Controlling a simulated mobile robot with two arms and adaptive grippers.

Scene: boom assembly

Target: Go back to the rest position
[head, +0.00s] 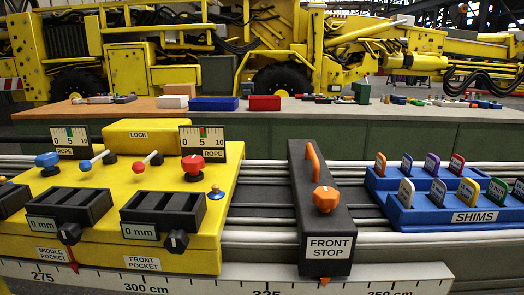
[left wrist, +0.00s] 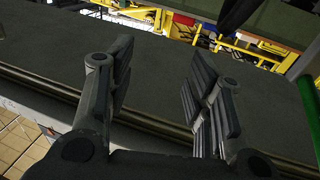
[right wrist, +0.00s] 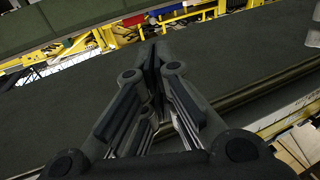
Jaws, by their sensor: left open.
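My left gripper (left wrist: 158,85) shows in the left wrist view, its two fingers wide apart with nothing between them. My right gripper (right wrist: 152,72) shows in the right wrist view with its finger pads together and no object seen between them. Both grippers are over dark grey surfaces. Neither gripper shows in the head view. In the head view a yellow fixture (head: 190,245) with two black pockets marked 0 mm stands at the left. A black front stop block (head: 325,225) with an orange knob sits on the rails in the middle.
A blue shims rack (head: 445,214) with several coloured tabs is at the right. A ruler strip (head: 225,285) runs along the front. Behind, a bench (head: 330,108) holds blue and red boxes and small parts. A large yellow machine (head: 270,45) stands at the back.

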